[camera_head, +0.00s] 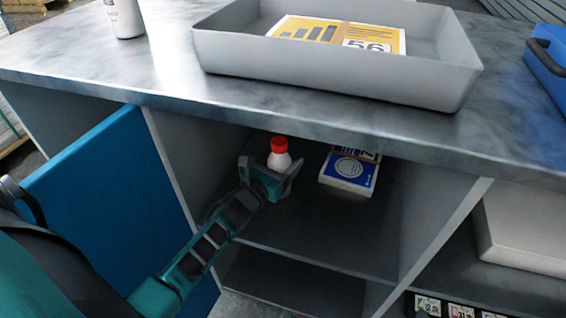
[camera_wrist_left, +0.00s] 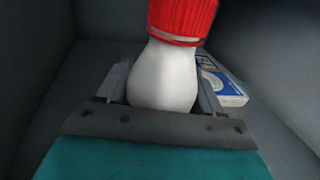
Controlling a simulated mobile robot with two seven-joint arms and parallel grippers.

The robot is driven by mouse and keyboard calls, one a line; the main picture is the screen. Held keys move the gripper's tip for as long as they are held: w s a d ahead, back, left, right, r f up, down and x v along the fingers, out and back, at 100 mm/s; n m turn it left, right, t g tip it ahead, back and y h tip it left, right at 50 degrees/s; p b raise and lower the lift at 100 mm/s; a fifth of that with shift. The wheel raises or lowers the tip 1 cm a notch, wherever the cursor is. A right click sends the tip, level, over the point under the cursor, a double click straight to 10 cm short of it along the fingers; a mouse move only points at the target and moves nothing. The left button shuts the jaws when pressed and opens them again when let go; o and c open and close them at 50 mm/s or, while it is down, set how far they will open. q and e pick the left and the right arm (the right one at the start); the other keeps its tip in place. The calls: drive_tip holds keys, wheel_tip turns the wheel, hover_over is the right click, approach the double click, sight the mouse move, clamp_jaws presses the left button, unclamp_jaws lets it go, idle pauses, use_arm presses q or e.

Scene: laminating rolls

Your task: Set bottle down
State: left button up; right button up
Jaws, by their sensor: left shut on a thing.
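A white bottle with a red cap (camera_head: 279,152) is inside the open cabinet compartment, over its shelf (camera_head: 310,235). My left gripper (camera_head: 272,175) reaches into the compartment and is shut on the bottle. In the left wrist view the bottle (camera_wrist_left: 165,75) stands between the fingers, with its red cap at the top of the picture. The bottle looks about upright. Its lower part is hidden by my gripper, so I cannot tell if it touches the shelf. My right gripper is in neither view.
A blue and white box (camera_head: 347,175) lies on the shelf to the right of the bottle. A blue door (camera_head: 105,205) stands open at the left. Above, the countertop (camera_head: 150,70) holds a grey tray (camera_head: 330,75) and another white bottle (camera_head: 126,18).

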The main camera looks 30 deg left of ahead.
use_arm(q)
drive_tip(key=o, duration=1.3)
drive_tip(key=shift+f, duration=0.1)
drive_tip(key=shift+o, duration=0.6)
